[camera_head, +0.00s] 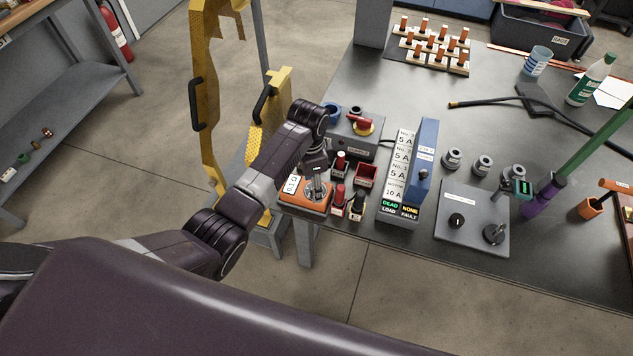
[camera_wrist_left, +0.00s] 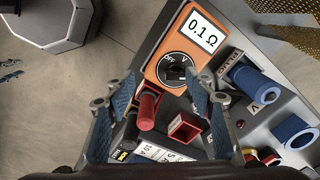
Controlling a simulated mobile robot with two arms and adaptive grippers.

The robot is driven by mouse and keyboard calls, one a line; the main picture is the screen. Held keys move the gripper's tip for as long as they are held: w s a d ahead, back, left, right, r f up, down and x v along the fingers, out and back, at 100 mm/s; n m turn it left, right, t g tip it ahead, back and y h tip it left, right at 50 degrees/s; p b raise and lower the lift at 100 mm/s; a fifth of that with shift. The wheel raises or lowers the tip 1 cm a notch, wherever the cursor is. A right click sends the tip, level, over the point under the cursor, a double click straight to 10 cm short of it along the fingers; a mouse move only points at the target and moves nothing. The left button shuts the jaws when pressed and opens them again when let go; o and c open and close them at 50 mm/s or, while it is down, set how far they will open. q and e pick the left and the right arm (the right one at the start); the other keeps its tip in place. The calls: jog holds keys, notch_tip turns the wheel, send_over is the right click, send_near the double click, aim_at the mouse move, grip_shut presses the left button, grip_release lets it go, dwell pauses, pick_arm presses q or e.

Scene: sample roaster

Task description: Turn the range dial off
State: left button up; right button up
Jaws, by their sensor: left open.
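The orange multimeter (camera_head: 291,196) lies at the front left corner of the workbench. In the left wrist view the multimeter (camera_wrist_left: 155,72) shows 0.1 Ω on its white display (camera_wrist_left: 202,38). Its round black range dial (camera_wrist_left: 172,71) has OFF marked on the left of its face; the knob's exact pointing is too small to tell. My left gripper (camera_head: 317,190) is over the multimeter in the head view and partly hides the dial. In the left wrist view the left gripper (camera_wrist_left: 158,100) is open, its fingers apart, with nothing between them. My right gripper is out of view.
Red and black plugs (camera_head: 338,197) and a small red open box (camera_head: 366,174) stand right beside the multimeter. Behind is a grey box with a red knob (camera_head: 360,122). A blue-and-white labelled panel (camera_head: 425,150) stands to the right. Yellow frame parts (camera_head: 205,90) rise at the left.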

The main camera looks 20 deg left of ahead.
pick_arm(q)
jog(key=shift+m, duration=0.4)
jog(key=w+r, duration=0.2)
jog(key=r, duration=0.1)
jog(key=shift+w+a, duration=0.15)
jog(key=shift+w, duration=0.25)
jog(key=shift+w+r, duration=0.2)
jog(key=shift+r, duration=0.05)
jog(key=shift+f, duration=0.15)
notch_tip(320, 180, down, 7)
jog(key=shift+f, duration=0.2)
jog(key=shift+c, duration=0.3)
jog(key=c, duration=1.1)
